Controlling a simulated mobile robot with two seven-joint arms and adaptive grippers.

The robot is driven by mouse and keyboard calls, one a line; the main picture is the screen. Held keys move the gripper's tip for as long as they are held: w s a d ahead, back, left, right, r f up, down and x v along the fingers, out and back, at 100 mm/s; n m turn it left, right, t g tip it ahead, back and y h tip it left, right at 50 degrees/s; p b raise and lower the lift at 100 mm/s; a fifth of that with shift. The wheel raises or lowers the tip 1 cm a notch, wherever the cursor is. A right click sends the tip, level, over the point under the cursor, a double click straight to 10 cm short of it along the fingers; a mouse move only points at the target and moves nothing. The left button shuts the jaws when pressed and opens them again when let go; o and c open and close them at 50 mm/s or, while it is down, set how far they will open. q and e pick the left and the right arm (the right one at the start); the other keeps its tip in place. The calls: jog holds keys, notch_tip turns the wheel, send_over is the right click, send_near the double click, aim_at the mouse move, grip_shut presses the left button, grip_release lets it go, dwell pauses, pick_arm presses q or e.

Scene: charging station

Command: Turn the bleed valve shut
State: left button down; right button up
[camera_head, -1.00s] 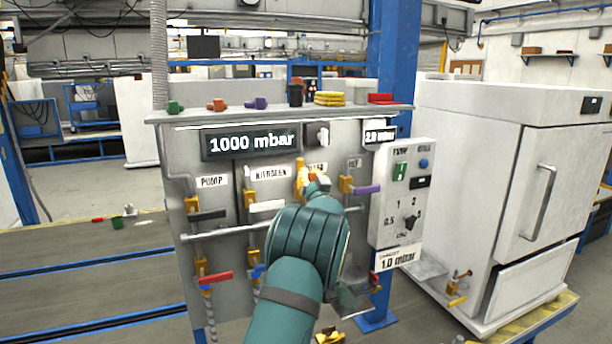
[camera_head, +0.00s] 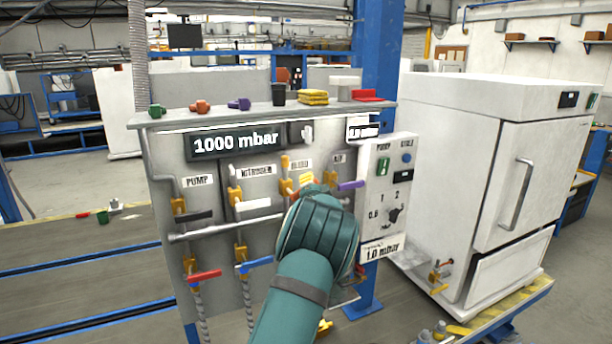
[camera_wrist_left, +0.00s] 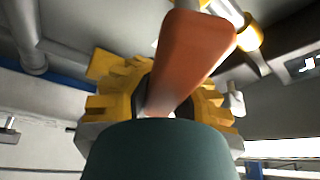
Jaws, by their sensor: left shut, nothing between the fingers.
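The bleed valve (camera_head: 287,187) is on the grey panel under a partly covered label, between the nitrogen valve and the air valve. An orange lever (camera_wrist_left: 195,55) fills the middle of the left wrist view, slanting across my finger area. My left gripper (camera_head: 306,182) is at the bleed valve, largely hidden behind my own teal wrist in the head view. In the left wrist view, yellow toothed parts show on both sides of the lever. My left gripper is shut with nothing held; I cannot tell whether it touches the lever. My right gripper is out of view.
The nitrogen valve (camera_head: 235,198) with a white lever is close on the left, the air valve's purple lever (camera_head: 350,185) close on the right. A pipe (camera_head: 225,229) crosses below. A control box (camera_head: 388,205) stands right of the panel. The display (camera_head: 237,142) reads 1000 mbar.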

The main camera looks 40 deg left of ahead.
pick_arm(q)
jog(key=shift+w+d+f+m+g+h+p, duration=0.15)
jog(key=shift+f+m+h+p, duration=0.15)
jog(key=shift+f+m, duration=0.55)
jog(key=shift+w+d+f+m+g+h+p, duration=0.1)
jog(key=shift+d+f+m+g+h+p, duration=0.25)
jog(key=shift+m, duration=0.8)
jog(key=shift+w+f+m+h+p, duration=0.15)
jog(key=shift+f+m+h, duration=0.3)
jog(key=shift+f+m, duration=0.4)
jog(key=c, duration=1.7)
grip_release()
jog(key=o, duration=0.5)
jog(key=shift+s+r, duration=0.1)
jog(key=o, duration=0.4)
jog(key=shift+d+r, duration=0.2)
jog(key=v, duration=1.1)
jog(key=shift+s+d, duration=0.15)
jog(key=shift+s, duration=0.25)
